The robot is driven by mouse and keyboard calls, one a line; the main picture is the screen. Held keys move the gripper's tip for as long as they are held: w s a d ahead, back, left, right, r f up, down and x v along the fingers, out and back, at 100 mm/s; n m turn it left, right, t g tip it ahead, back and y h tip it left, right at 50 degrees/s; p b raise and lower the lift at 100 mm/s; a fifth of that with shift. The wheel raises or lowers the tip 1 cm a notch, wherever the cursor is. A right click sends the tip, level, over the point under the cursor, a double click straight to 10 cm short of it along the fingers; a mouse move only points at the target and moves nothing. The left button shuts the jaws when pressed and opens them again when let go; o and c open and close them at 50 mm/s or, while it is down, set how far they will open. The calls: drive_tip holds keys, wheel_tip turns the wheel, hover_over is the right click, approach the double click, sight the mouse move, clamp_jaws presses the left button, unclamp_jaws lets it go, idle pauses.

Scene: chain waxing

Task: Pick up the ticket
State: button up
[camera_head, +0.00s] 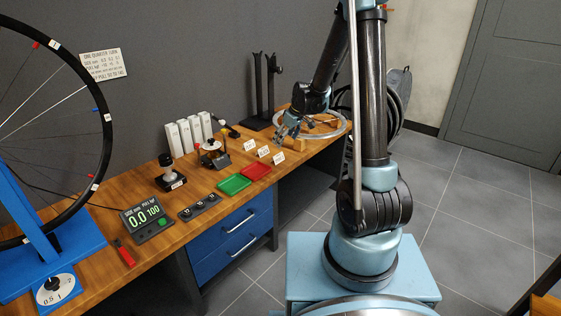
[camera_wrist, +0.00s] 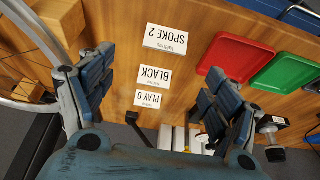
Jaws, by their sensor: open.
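Three small white tickets stand on the wooden bench. My gripper (camera_head: 282,136) is open and empty above the bench, beside the row. In the wrist view its fingers (camera_wrist: 157,88) spread on either side of the tickets, with BLACK and PLAY 0 between them. None is touched.
A red tray (camera_head: 256,172) and a green tray (camera_head: 234,184) lie left of the tickets in the head view. White boxes (camera_head: 187,134) and a small device (camera_head: 213,153) stand behind the trays. A wheel rim (camera_head: 340,128) and a wooden block (camera_head: 297,145) lie to the right.

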sight(278, 155)
drive_tip(key=shift+x, duration=2.8)
drive_tip(key=shift+s+a+x, duration=0.15)
drive_tip(key=shift+x, duration=0.8)
drive_tip(key=shift+s+a+x, duration=0.15)
drive_tip(key=shift+s+x, duration=0.05)
drive_tip(key=shift+x, duration=0.8)
drive_tip(key=shift+w+a+f, duration=0.15)
drive_tip(key=shift+f, duration=0.45)
drive_tip(key=shift+c, duration=0.6)
drive_tip(key=c, duration=0.7)
